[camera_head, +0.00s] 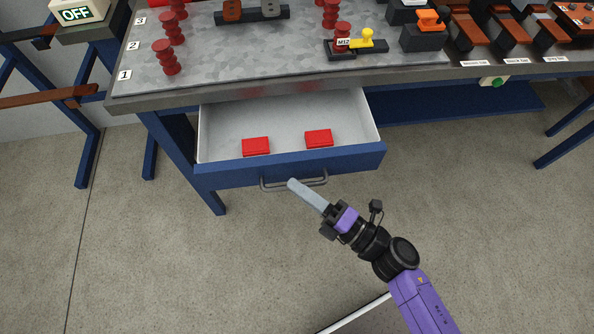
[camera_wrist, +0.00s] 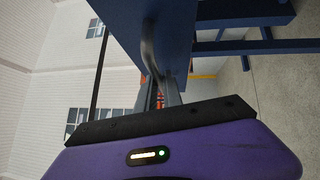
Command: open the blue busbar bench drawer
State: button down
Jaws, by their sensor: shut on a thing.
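The blue drawer (camera_head: 290,165) under the bench is pulled out, with its pale grey inside showing. Two red blocks, one on the left (camera_head: 256,146) and one on the right (camera_head: 319,138), lie inside it near the front. A grey bar handle (camera_head: 277,187) is fixed to the blue front. My gripper (camera_head: 293,184) reaches the handle from the lower right, and its fingers are shut on the handle bar. In the wrist view the handle (camera_wrist: 149,48) runs down between the fingers (camera_wrist: 160,93), close to the blue drawer front (camera_wrist: 173,35).
The bench top (camera_head: 250,60) above holds red insulators (camera_head: 165,58), a yellow-knobbed part (camera_head: 367,40) and an orange-topped black block (camera_head: 428,27). A blue bench leg (camera_head: 190,160) stands left of the drawer. The floor (camera_head: 200,270) in front is clear.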

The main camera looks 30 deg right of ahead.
jog(key=shift+s+a+f, duration=0.1)
jog(key=shift+s, duration=0.3)
jog(key=c, duration=1.5)
grip_release()
jog(key=b+v, duration=0.1)
jog(key=v, duration=0.6)
jog(key=shift+s, duration=0.35)
